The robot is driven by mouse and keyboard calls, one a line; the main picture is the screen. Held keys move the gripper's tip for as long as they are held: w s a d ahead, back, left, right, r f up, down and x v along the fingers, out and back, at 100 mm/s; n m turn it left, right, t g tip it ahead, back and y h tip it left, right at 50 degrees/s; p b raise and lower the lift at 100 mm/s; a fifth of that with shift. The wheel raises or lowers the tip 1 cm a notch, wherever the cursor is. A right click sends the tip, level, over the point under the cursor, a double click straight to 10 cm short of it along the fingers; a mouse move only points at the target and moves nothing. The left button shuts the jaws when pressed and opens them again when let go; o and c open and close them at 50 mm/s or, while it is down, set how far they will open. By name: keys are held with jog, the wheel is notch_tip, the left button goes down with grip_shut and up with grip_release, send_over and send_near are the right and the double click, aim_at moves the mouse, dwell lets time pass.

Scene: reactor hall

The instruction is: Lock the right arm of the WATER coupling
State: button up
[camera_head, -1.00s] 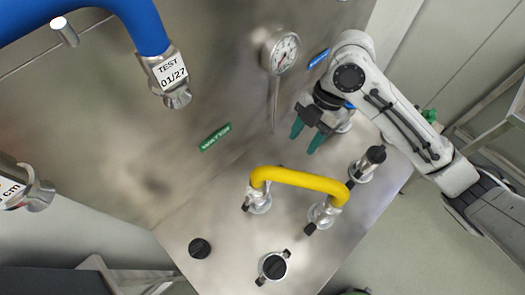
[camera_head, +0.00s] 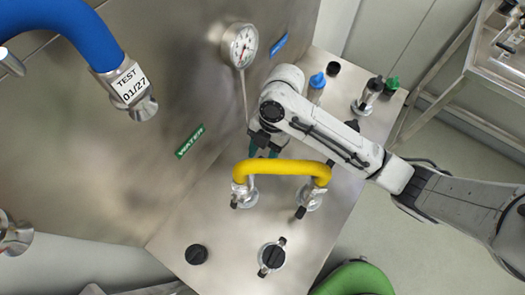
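The green WATER label (camera_head: 189,141) is on the steel wall, left of the yellow hose (camera_head: 285,168). The hose bridges a left coupling (camera_head: 245,190) and a right coupling (camera_head: 312,197) on the steel deck. Dark-tipped lever arms show low on both. A third coupling (camera_head: 272,258) nearer the front has a black cap and two dark-tipped arms spread to opposite sides. Which one is the WATER coupling I cannot tell for certain. My gripper (camera_head: 264,153) points down just behind the hose, its teal fingers apart with nothing seen between them. The fingertips are partly hidden by the hose.
A black cap (camera_head: 197,254) sits at the deck's front left. A gauge (camera_head: 240,46) is on the wall. A blue-topped fitting (camera_head: 316,88) and a green-topped one (camera_head: 391,85) stand at the back. A blue hose (camera_head: 65,30) hangs at upper left.

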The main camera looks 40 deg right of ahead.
grip_shut()
dwell(0.5)
